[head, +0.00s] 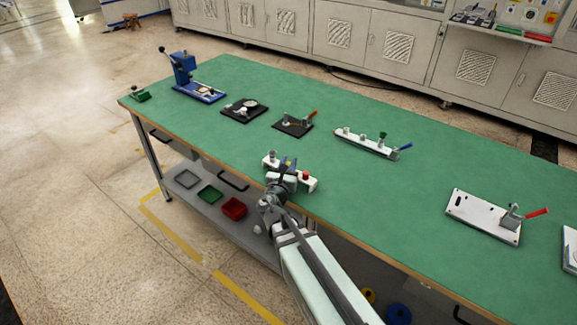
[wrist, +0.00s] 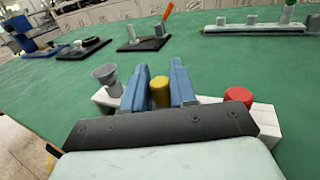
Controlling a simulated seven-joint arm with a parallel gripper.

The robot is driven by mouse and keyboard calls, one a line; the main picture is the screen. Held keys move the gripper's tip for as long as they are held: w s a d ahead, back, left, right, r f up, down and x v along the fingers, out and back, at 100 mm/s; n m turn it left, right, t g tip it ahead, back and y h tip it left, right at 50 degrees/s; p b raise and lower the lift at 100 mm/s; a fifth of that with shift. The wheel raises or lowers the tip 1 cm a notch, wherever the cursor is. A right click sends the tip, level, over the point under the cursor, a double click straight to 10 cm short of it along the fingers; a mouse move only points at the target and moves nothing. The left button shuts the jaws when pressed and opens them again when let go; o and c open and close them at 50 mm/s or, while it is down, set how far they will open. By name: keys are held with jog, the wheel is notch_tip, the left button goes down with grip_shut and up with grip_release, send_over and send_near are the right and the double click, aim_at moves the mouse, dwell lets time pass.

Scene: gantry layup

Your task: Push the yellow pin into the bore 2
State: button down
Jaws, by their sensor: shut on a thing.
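A white block (head: 312,185) lies near the front edge of the green table; it also shows in the wrist view (wrist: 265,116). A grey flared peg (wrist: 105,77) stands at its left end and a red pin (wrist: 239,96) at its right end. The yellow pin (wrist: 160,92) is upright between them, between the blue fingers of my gripper (wrist: 160,84). My gripper (head: 288,164) is over the middle of the block in the head view, shut on the yellow pin. The bore under the pin is hidden by my gripper, so I cannot tell how deep the pin sits.
Behind the block stand a black fixture with an orange-red handle (wrist: 151,42) and a long white rail (head: 366,145). A white plate with a red-handled clamp (head: 482,216) lies at the right. A blue press (head: 186,76) stands far left. The green table (head: 410,205) between them is clear.

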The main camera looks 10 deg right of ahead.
aim_at(289, 163)
notch_tip(289, 163, up, 9)
jog(key=shift+f, duration=0.1)
jog(key=shift+r, duration=0.2)
jog(key=shift+d+r, duration=0.1)
jog(key=shift+d, duration=0.3)
jog(key=w+d+m+g+h, duration=0.2)
jog(key=w+d, duration=0.2)
jog(key=d, duration=0.6)
jog(key=w+d+m+g+h, duration=0.2)
jog(key=w+d, duration=0.3)
jog(key=d, duration=0.5)
jog(key=w+d+m+g+h, duration=0.1)
jog(key=w+d, duration=0.4)
jog(key=d, duration=0.5)
jog(key=m+h, duration=0.1)
jog(key=h, duration=0.1)
jog(key=shift+w+d+g+h, duration=0.25)
jog(key=shift+d+g+h, duration=0.05)
jog(key=shift+d+g, duration=0.1)
jog(key=shift+a, duration=0.1)
jog(key=shift+f, duration=2.9)
